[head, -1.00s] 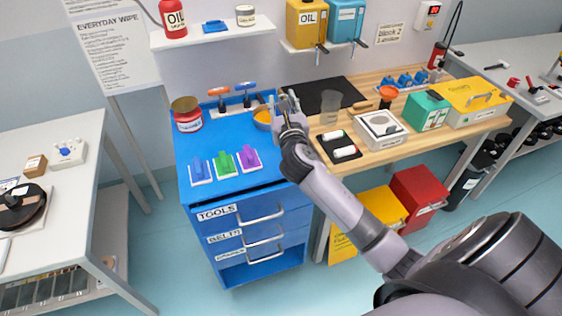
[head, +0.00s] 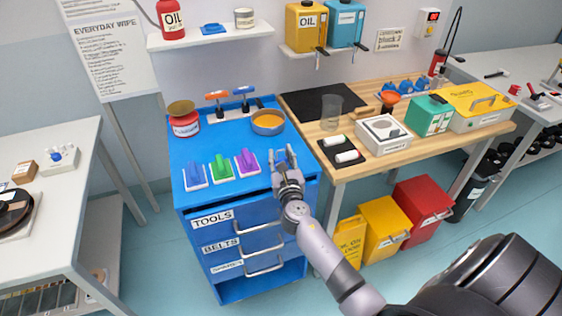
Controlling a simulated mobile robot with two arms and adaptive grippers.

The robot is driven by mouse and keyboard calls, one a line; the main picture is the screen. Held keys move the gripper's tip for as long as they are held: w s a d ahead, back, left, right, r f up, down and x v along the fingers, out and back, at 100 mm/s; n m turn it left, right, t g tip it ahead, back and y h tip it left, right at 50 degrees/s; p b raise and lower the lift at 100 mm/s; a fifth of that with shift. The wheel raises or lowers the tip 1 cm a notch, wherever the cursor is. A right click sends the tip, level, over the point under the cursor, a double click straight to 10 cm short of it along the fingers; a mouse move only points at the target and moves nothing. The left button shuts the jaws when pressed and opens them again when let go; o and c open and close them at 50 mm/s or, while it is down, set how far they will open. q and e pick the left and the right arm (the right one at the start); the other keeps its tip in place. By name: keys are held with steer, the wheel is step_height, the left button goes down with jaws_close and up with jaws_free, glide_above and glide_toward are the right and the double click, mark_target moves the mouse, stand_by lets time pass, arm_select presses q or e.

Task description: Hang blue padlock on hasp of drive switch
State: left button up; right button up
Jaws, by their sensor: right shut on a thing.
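My right gripper (head: 285,160) is in the middle of the view, over the front right part of the blue cart top (head: 262,181). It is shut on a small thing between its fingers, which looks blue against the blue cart. It may be the blue padlock, but I cannot make out its shape. My left gripper is not in view. I cannot identify the drive switch or its hasp for certain. A grey-white box with a blue knob (head: 58,157) stands on the left table, and a white box with a red panel (head: 428,22) is on the wall.
Blue, green (head: 221,167) and purple pieces stand on the cart left of my gripper; a bowl (head: 267,122) and red tin (head: 185,124) stand behind. The wooden bench (head: 345,171), right, holds a glass, white box and cases. Floor between left table and cart is clear.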

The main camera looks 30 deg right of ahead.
steer(key=shift+f, duration=0.15)
steer(key=shift+f, duration=0.15)
steer(key=o, duration=1.2)
